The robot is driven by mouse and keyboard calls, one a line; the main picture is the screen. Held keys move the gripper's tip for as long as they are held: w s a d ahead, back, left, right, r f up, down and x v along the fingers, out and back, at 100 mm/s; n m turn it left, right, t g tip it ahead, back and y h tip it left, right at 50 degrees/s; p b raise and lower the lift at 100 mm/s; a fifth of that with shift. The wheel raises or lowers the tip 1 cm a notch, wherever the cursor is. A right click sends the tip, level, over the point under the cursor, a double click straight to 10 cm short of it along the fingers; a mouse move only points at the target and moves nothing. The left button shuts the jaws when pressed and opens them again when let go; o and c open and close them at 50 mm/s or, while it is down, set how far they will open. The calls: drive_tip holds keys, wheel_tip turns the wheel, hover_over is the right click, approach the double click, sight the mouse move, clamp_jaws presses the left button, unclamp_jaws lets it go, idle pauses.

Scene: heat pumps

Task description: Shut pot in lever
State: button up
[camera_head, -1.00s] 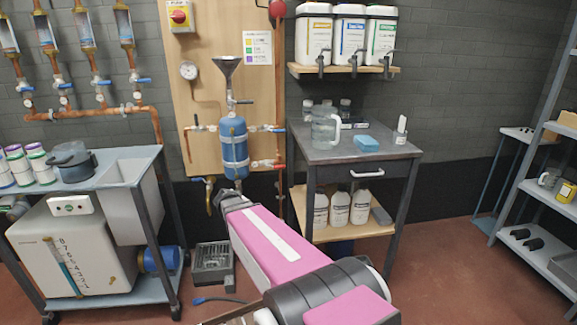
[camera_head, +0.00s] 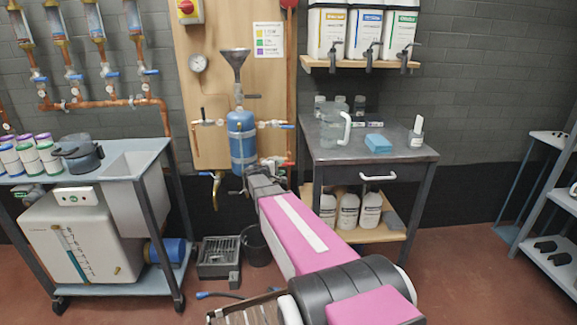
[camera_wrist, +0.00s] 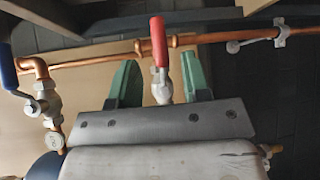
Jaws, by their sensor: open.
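The blue dosing pot (camera_head: 242,150) hangs upright on the wooden board under a metal funnel (camera_head: 235,62). A red lever (camera_head: 288,164) sits on the pipe low to the pot's right. In the wrist view the red lever (camera_wrist: 158,42) lies across the copper pipe as pictured. My gripper (camera_wrist: 160,58) is open, with one green finger on each side of the red lever and visible gaps to it. In the head view my gripper (camera_head: 262,172) is beside the pot's lower right, its fingers mostly hidden. A blue lever (camera_head: 285,126) is at the pot's upper right.
A blue lever (camera_wrist: 7,68) stands at the left of the wrist view. A steel bench (camera_head: 330,150) with a jug is close on the right; a blue-grey cart (camera_head: 130,172) stands left.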

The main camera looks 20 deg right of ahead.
sight(288, 164)
drive_tip(key=x, duration=0.6)
clamp_jaws()
